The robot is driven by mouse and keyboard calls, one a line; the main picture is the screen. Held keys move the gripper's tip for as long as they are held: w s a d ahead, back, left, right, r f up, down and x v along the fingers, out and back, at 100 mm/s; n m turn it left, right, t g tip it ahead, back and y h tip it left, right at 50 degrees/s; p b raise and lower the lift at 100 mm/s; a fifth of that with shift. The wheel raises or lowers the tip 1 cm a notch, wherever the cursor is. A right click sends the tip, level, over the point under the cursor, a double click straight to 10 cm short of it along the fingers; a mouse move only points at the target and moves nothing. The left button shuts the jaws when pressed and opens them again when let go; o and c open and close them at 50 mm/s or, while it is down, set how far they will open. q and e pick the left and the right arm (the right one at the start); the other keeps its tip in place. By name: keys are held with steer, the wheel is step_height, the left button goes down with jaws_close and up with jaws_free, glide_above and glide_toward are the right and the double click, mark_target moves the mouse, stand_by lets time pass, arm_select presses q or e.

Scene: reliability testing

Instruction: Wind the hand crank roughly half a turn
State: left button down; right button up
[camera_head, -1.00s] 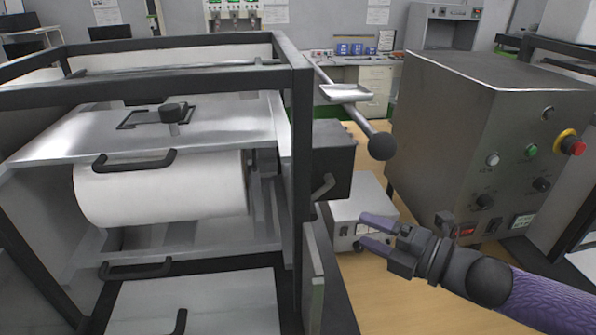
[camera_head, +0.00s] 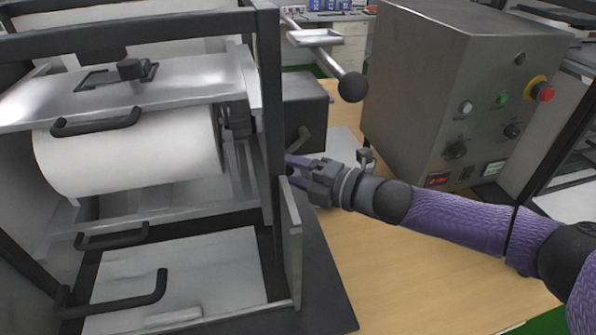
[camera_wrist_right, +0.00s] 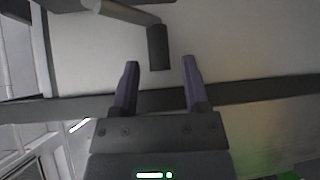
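The hand crank (camera_head: 299,140) is a small dark bent handle on the side of the black box (camera_head: 305,103) at the machine's right side. In the right wrist view, the crank's dark grip (camera_wrist_right: 158,46) hangs from a grey arm, its lower end near the gap between my fingertips. My right gripper (camera_head: 289,168) is just below the crank in the head view, its purple fingers partly behind the frame post. In the right wrist view the gripper (camera_wrist_right: 160,72) is open, with nothing clamped. My left gripper is in neither view.
A lever with a black ball knob (camera_head: 351,87) sticks out above the crank. A black frame post (camera_head: 270,120) and an upright plate (camera_head: 291,240) stand close left of my gripper. A grey control box (camera_head: 425,90) stands right. The wooden surface (camera_head: 400,275) in front is clear.

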jaws_close()
steer(key=shift+a+r+m+t+y+b, duration=0.2)
steer(key=shift+m+t+y+b, duration=0.1)
steer(key=shift+m+y+b, duration=0.15)
steer(key=shift+o, duration=0.9)
jaws_free()
steer(key=p+v, duration=0.1)
steer(key=v, duration=0.9)
